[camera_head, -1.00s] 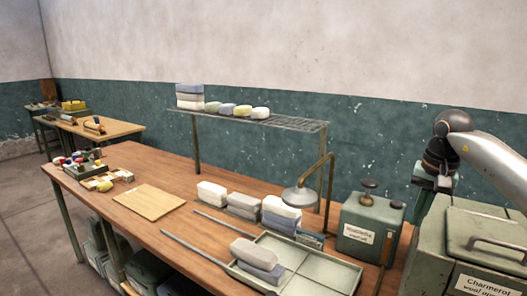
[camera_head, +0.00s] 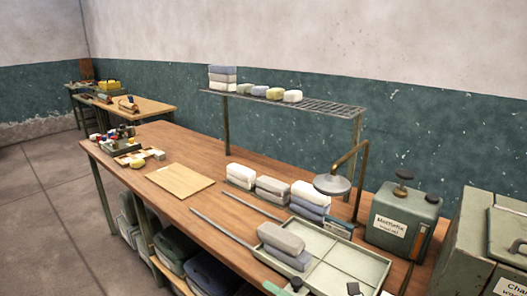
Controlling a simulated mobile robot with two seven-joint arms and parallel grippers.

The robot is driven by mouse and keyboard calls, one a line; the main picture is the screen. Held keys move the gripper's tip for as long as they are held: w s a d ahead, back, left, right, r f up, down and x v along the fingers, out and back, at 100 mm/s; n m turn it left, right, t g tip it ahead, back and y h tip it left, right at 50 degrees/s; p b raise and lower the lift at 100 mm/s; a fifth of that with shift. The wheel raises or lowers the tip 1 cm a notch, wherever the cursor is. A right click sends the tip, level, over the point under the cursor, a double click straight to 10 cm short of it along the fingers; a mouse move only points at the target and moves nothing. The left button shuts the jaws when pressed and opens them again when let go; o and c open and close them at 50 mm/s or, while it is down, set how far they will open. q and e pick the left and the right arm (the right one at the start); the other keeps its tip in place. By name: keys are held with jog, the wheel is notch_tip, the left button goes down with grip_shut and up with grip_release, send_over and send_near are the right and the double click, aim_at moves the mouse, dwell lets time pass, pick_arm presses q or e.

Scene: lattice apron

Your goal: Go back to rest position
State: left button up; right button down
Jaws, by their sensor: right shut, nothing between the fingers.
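My right gripper (camera_head: 275,288) shows only as a small green and black part at the bottom edge of the head view, in front of the near rim of the tray. It is shut and empty, and most of it is cut off by the frame. My left gripper is not in view.
A wooden workbench (camera_head: 190,220) carries a pale green tray (camera_head: 340,262) with grey blocks (camera_head: 282,238), more block stacks, a board (camera_head: 180,180) and a lamp (camera_head: 332,184). A wire shelf (camera_head: 330,108) rises behind. Green boxes (camera_head: 402,215) stand at right. Floor at left is clear.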

jog(key=s+d+f+m+t+h, duration=0.2)
jog(key=s+d+f+m+h, duration=0.25)
jog(key=m, duration=0.65)
jog(key=s+d+f+m+t+h, duration=0.1)
jog(key=d+f+m+t+h, duration=0.25)
jog(key=f+m+h, duration=0.55)
jog(key=s+d+f+m+g, duration=0.3)
jog(key=s+f+m, duration=0.3)
jog(key=s+m, duration=0.1)
jog(key=s+d+f+m+g+h, duration=0.1)
jog(key=s+d+f+m+g, duration=0.2)
jog(key=s+f+m, duration=0.2)
jog(key=s+m, duration=0.2)
jog(key=s, duration=0.1)
jog(key=shift+s+f+g, duration=0.2)
jog(key=shift+f+g, duration=0.15)
jog(key=shift+f, duration=0.05)
